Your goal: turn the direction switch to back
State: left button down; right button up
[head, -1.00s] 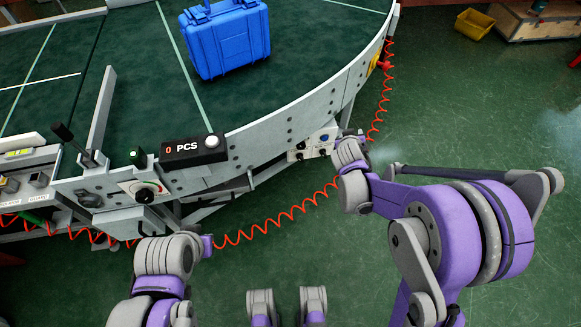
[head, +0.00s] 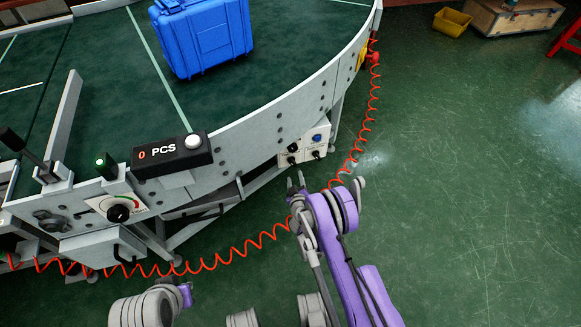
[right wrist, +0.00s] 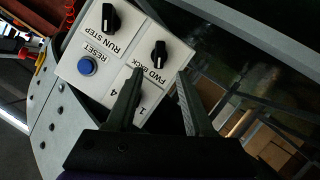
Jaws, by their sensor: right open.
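The direction switch (right wrist: 159,55) is a black knob marked FWD BACK on a white control panel (right wrist: 69,69). In the head view the switch (head: 291,160) is the lower left knob of the panel, on the conveyor's outer side. I cannot tell which label it points to. My right gripper (head: 296,179) is open and empty, just below and in front of the panel. In the right wrist view its two fingers (right wrist: 158,88) are apart, with the switch beyond and between their tips. I see no contact. My left gripper is not in view; only part of that arm shows.
The panel also has a RUN STEP knob (right wrist: 111,18), a blue RESET button (right wrist: 87,66) and another knob partly behind a finger. A coiled red hose (head: 240,250) passes by my right gripper. A blue case (head: 205,40) stands on the conveyor (head: 100,70). Open floor lies right.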

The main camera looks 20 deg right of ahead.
aim_at(293, 165)
jog(key=b+x, duration=0.2)
jog(key=x, duration=0.7)
jog(key=shift+w+d, duration=0.1)
jog(key=shift+w, duration=0.05)
grip_shut()
